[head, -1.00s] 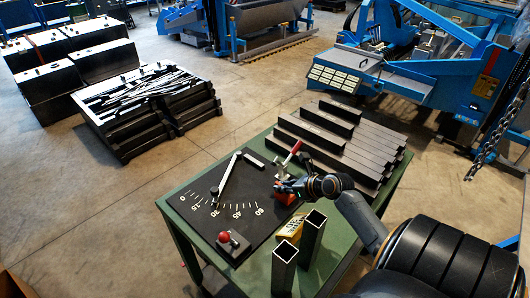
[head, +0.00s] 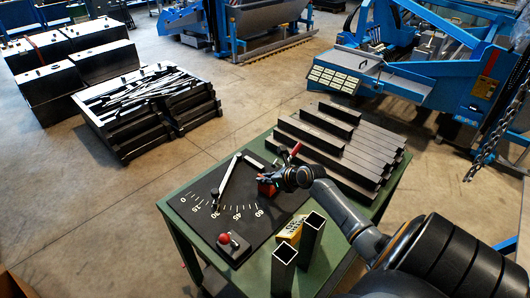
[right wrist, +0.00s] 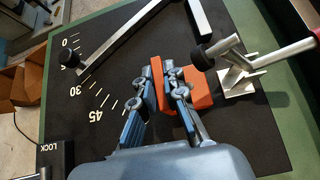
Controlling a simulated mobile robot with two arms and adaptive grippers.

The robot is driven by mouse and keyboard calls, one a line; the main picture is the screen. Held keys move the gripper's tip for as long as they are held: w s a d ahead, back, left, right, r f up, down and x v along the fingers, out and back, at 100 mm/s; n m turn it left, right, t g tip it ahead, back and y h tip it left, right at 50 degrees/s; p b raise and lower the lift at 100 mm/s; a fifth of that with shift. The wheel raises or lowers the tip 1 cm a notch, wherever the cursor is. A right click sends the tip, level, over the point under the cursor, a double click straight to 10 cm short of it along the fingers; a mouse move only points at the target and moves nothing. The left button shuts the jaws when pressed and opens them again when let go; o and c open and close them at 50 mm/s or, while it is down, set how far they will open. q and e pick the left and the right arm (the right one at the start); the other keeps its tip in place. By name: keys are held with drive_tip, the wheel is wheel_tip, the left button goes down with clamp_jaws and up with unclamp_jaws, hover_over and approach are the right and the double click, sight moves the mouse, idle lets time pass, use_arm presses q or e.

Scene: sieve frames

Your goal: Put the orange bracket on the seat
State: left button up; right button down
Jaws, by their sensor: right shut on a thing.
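The orange bracket (right wrist: 200,92) is between the fingers of my right gripper (right wrist: 168,72), which is shut on it. Part of the bracket sticks out to the right of the fingers. In the head view the bracket (head: 266,189) shows as a small orange-red patch below my right gripper (head: 268,179), over the dark angle board (head: 228,183). I cannot tell whether it touches the board. A silver clamp (right wrist: 240,78) stands just right of the bracket; its red handle (head: 295,149) shows in the head view. The seat cannot be told apart clearly. My left gripper is out of view.
A pale angle arm (head: 229,178) lies across the board's scale. A red knob (head: 224,238) on a block is at the near edge. Two upright square tubes (head: 312,235) and a yellow box (head: 289,231) stand near right. Dark bars (head: 340,150) fill the table's far side.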

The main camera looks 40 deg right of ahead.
drive_tip(key=c, duration=1.4)
unclamp_jaws()
drive_tip(key=v, duration=1.2)
drive_tip(key=shift+r, duration=0.15)
